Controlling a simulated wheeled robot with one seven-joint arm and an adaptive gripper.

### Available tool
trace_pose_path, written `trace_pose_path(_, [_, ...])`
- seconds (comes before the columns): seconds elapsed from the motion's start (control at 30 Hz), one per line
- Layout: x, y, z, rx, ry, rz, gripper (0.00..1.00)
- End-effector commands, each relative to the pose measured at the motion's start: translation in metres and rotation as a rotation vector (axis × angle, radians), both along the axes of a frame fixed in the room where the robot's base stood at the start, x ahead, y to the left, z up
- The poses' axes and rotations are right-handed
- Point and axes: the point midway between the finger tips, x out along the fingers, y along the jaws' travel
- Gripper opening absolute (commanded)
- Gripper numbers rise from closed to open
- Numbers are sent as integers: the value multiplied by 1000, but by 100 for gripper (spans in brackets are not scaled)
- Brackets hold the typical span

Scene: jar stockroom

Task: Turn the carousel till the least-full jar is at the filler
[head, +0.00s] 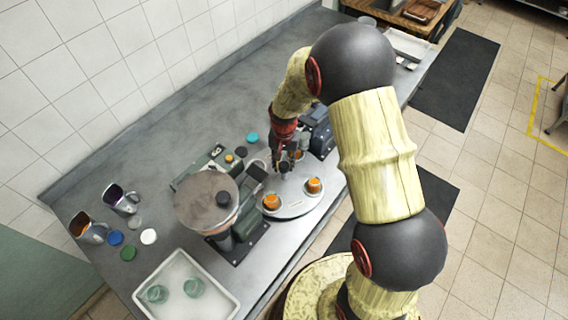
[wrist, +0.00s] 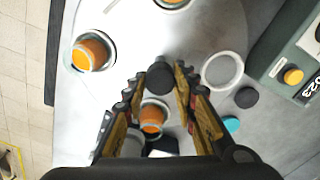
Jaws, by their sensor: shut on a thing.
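The carousel (head: 295,207) is a pale round disc on the counter; it also shows in the wrist view (wrist: 125,30). Jars with orange contents stand on it: a front-left jar (head: 272,202), a right jar (head: 314,185) and a jar partly behind my gripper (head: 298,155). The wrist view shows an orange jar at left (wrist: 90,53) and another between my fingers (wrist: 153,117). I cannot compare their fill levels surely. My gripper (head: 284,163) is shut on the dark knob (wrist: 160,76) above the disc. The filler (head: 207,197), with a brown round top, stands left of the carousel.
A grey-green box with an orange button (wrist: 293,76) stands beside the carousel. A pale ring (wrist: 222,70) lies at the disc's edge. A white tray (head: 180,282) holds glass jars. Two jugs (head: 122,199) and several lids (head: 148,236) are at left.

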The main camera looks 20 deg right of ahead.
Motion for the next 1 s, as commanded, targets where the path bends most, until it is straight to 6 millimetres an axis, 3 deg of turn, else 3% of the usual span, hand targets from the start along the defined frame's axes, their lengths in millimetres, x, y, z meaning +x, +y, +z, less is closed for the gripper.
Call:
trace_pose_path(0.5, [-1, 0, -1, 0, 2, -212, 0])
trace_pose_path(1.0, [-1, 0, -1, 0, 2, -277, 0])
